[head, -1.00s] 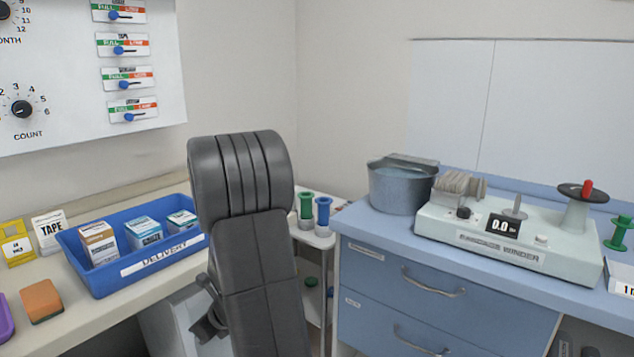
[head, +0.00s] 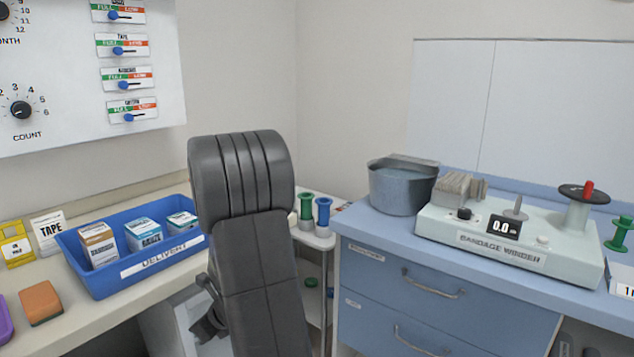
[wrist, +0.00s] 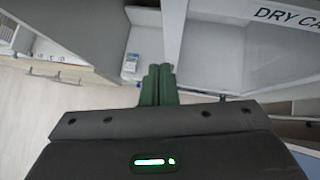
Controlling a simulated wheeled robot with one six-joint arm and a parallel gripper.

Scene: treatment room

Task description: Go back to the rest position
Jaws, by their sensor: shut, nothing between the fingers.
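My gripper (wrist: 158,86) shows in the wrist view as two green fingers side by side, shut with nothing between them. It points out over a grey panel and a pale floor. It touches nothing that I can see. In the head view the gripper is not seen; my dark grey arm stands upright in the middle, folded in front of the room's corner.
A blue delivery tray (head: 78,272) with several boxes sits on the left counter, beside an orange sponge (head: 41,302). On the right, a bandage winder (head: 500,247) and a metal pot (head: 396,188) stand on blue drawers (head: 440,290). A small trolley (head: 318,240) stands behind my arm.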

